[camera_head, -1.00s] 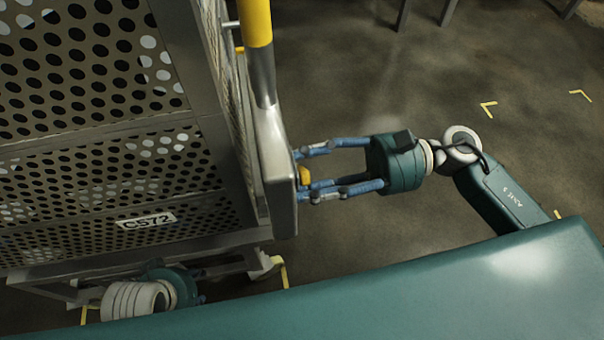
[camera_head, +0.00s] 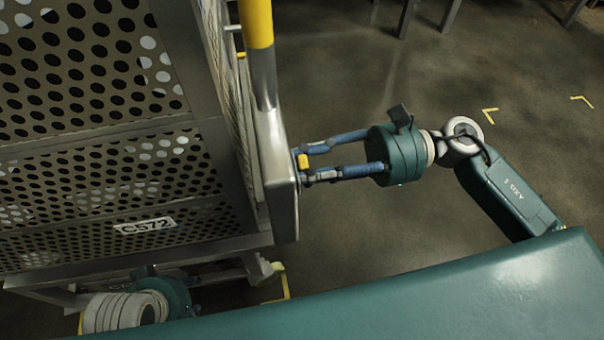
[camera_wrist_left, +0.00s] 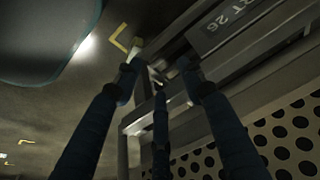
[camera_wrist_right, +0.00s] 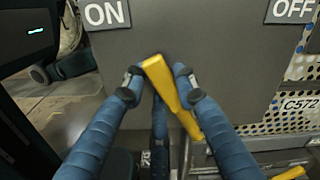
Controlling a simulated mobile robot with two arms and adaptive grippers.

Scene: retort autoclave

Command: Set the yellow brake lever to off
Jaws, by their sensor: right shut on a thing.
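The yellow brake lever (camera_wrist_right: 172,95) shows in the right wrist view, in front of a grey plate with an ON sign (camera_wrist_right: 107,14) at left and an OFF sign (camera_wrist_right: 294,10) at right. Its upper end tilts left, towards ON. My right gripper (camera_wrist_right: 157,80) is shut on the lever, with blue fingers on both sides. In the head view the right gripper (camera_head: 303,163) reaches in from the right, and a bit of the lever (camera_head: 304,160) shows between its fingertips. My left gripper (camera_wrist_left: 157,72) has its fingertips apart with nothing clear between them, near a dark cart frame.
A perforated metal cart (camera_head: 100,233) labelled C572 fills the left of the head view. A yellow-and-steel upright post (camera_head: 257,25) stands above the lever's plate (camera_head: 275,170).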

